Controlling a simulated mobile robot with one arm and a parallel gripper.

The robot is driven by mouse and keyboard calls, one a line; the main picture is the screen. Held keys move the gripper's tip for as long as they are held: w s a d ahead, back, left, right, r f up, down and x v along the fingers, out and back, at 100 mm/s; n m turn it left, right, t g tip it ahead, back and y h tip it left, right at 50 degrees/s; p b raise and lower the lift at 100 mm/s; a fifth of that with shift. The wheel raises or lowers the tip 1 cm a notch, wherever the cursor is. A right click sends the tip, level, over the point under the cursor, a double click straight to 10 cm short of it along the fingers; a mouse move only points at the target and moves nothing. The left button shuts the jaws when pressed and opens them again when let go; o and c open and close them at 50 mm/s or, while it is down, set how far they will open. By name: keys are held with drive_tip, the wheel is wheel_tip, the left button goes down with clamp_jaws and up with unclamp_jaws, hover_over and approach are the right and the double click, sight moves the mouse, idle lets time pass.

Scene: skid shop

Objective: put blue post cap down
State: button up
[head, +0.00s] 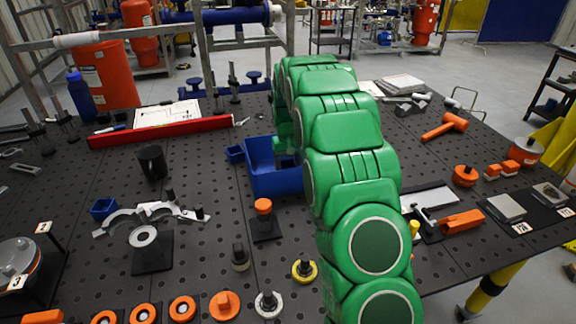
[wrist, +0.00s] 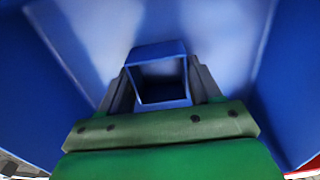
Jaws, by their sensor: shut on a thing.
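In the wrist view my gripper (wrist: 160,82) is shut on a blue post cap (wrist: 158,50), a small square piece with an open hollow facing the camera. Blue walls of a bin (wrist: 45,85) surround the gripper and the held cap. In the head view the blue bin (head: 276,186) stands on the table, and my green arm reaches over its right side. I cannot tell whether the cap touches the bin floor.
A small blue box-like piece (head: 235,154) sits left of the bin, and another (head: 103,208) lies farther left. An orange-topped post (head: 264,207) stands in front of the bin. A red rail (head: 160,131) lies behind left. Some bare table (head: 210,180) shows left of the bin.

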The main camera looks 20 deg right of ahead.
drive_tip(key=shift+f, duration=0.15)
drive_tip(key=o, duration=1)
drive_tip(key=shift+o, duration=0.2)
wheel_tip(320, 180, up, 12)
drive_tip(key=s+a+r, duration=0.1)
drive_tip(key=s+r, duration=0.2)
drive_tip(key=s, duration=0.3)
drive_tip(key=s+a+r, duration=0.1)
drive_tip(key=s+r, duration=0.2)
drive_tip(key=s, duration=0.4)
drive_tip(key=s+a+f+g, duration=0.1)
drive_tip(key=s+a, duration=0.1)
drive_tip(key=s, duration=1.8)
drive_tip(key=s+a+f, duration=0.1)
drive_tip(key=s, duration=1.9)
drive_tip(key=shift+a+f+g, duration=0.3)
drive_tip(key=shift+a+g, duration=0.05)
drive_tip(key=shift+g, duration=0.05)
